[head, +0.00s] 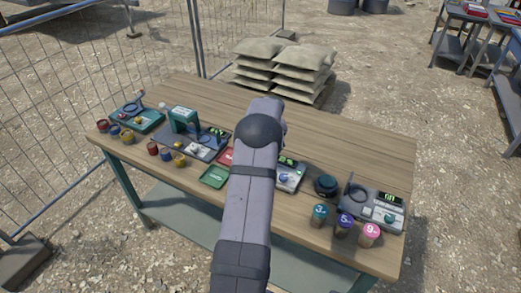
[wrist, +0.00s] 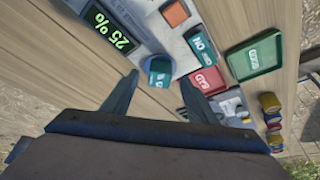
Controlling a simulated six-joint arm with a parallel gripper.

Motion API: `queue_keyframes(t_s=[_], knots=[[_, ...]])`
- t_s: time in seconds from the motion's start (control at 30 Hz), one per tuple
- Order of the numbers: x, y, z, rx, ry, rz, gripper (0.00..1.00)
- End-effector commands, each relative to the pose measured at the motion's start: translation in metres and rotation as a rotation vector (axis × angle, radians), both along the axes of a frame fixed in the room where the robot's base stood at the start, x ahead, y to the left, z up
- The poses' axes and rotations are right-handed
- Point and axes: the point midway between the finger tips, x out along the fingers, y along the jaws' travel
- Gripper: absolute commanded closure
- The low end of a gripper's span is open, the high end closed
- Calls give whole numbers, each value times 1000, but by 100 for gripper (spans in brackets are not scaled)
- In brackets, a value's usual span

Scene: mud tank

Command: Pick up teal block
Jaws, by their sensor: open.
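A small teal block (wrist: 160,72) with pale marks on its top rests on a round spot of the grey device (wrist: 160,20) in the wrist view. My gripper (wrist: 158,84) is open, its two dark fingers pointing towards the device. The block shows between and just beyond the fingertips, with a gap on either side. I cannot tell the height of the fingers above it. In the head view my arm covers the middle of the table and hides the gripper; part of the grey device (head: 291,179) shows to its right.
A green tray (wrist: 256,56) marked GOOD and a red tray (wrist: 208,81) marked BAD lie beside the device. An orange square (wrist: 175,13) and a green ON button (wrist: 203,42) are on it. Several labelled jars (head: 343,225) and other devices stand along the wooden table (head: 330,160).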

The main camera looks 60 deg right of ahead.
Motion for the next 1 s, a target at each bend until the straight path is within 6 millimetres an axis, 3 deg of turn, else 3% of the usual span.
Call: queue_keyframes(t_s=[0.3,0.6,0.8,1.0], knots=[[8,-8,-22,0,0,0,47],[8,-8,-24,-1,-1,0,47],[8,-8,-24,-1,-1,0,92],[8,-8,-24,-1,-1,0,96]])
